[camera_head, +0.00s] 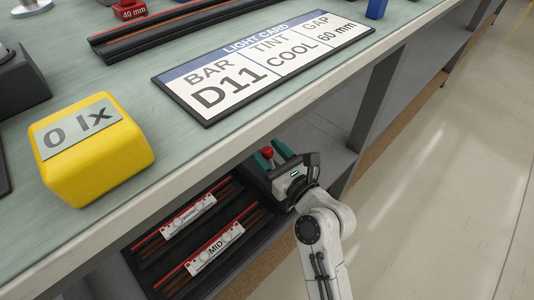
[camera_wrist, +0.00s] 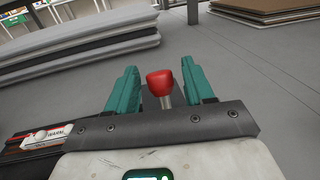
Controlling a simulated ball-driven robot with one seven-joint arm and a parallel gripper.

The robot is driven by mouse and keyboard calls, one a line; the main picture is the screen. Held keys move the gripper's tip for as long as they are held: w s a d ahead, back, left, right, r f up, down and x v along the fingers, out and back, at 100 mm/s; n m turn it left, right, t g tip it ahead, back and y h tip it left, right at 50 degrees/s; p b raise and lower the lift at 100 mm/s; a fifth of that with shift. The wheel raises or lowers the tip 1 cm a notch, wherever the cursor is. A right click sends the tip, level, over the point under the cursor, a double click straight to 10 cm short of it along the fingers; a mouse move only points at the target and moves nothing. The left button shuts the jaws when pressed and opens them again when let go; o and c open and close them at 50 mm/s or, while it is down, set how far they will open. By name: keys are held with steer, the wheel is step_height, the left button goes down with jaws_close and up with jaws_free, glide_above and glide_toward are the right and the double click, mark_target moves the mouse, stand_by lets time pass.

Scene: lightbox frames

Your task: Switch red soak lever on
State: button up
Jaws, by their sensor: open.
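The red soak lever shows as a red knob (camera_wrist: 160,82) on a short metal stem in the wrist view. It stands between the two teal fingers of my gripper (camera_wrist: 160,85), which are open with a gap on both sides of the knob. In the head view the red knob (camera_head: 267,152) and my gripper (camera_head: 272,157) are below the bench edge, at the lower shelf. The lever's base is mostly hidden behind my gripper's body. I cannot tell whether a finger touches the knob.
A yellow box (camera_head: 110,165) reading "0 lx" and a light card (camera_head: 262,62) lie on the bench top (camera_head: 60,100). Labelled bars, one marked MID (camera_head: 217,248), lie on the shelf left of my gripper. Stacked sheets (camera_wrist: 80,45) lie beyond it.

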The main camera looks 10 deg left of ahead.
steer(key=shift+w+a, duration=0.3)
jaws_close()
stand_by(0.5)
